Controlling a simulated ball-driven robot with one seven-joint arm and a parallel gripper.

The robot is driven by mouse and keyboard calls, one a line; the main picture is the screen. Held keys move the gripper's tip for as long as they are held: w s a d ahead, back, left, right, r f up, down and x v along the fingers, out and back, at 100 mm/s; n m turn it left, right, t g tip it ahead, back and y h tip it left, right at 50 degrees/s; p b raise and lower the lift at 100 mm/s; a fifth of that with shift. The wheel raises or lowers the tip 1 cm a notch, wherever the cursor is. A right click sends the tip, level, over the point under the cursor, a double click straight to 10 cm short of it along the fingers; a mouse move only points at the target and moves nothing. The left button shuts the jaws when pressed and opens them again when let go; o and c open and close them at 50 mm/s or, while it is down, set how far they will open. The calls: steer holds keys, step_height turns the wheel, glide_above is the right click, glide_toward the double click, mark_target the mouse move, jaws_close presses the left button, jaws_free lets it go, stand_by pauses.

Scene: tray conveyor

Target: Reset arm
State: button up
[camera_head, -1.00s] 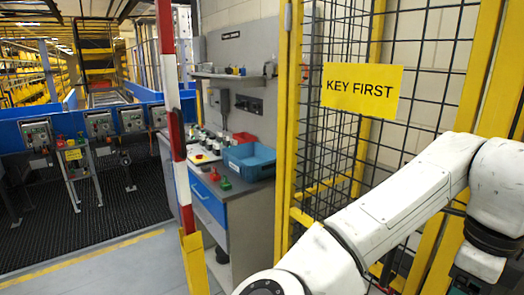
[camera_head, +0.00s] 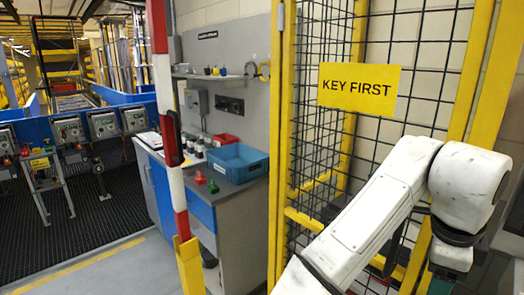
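My white arm (camera_head: 375,215) comes in from the bottom and bends at a rounded joint (camera_head: 470,185) at the right. Its far part goes down out of the picture at the lower right. My gripper is not in the picture, so I cannot see its fingers or whether it holds anything. The arm is in front of the yellow-framed mesh fence.
The yellow fence (camera_head: 283,120) bears a "KEY FIRST" sign (camera_head: 357,88). A red and white post (camera_head: 167,110) stands left of it. Behind is a workbench with a blue bin (camera_head: 237,163). Control boxes (camera_head: 69,130) line a blue barrier. The grey floor (camera_head: 110,270) at left is clear.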

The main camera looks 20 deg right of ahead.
steer(key=w+d+f+n+t+h, duration=0.2)
steer(key=d+n+h, duration=0.3)
steer(key=n, duration=0.4)
steer(key=a+f+n+t+y, duration=0.35)
steer(key=a+f+n, duration=0.85)
steer(key=f+n, duration=0.4)
steer(key=s+a+f+n+y, duration=0.4)
steer(key=s+a+f+n, duration=0.1)
steer(key=a+f, duration=0.35)
steer(key=s+f+g, duration=0.5)
steer(key=s, duration=0.6)
steer(key=shift+f+m, duration=0.25)
steer(key=shift+m, duration=0.15)
steer(key=shift+d, duration=0.1)
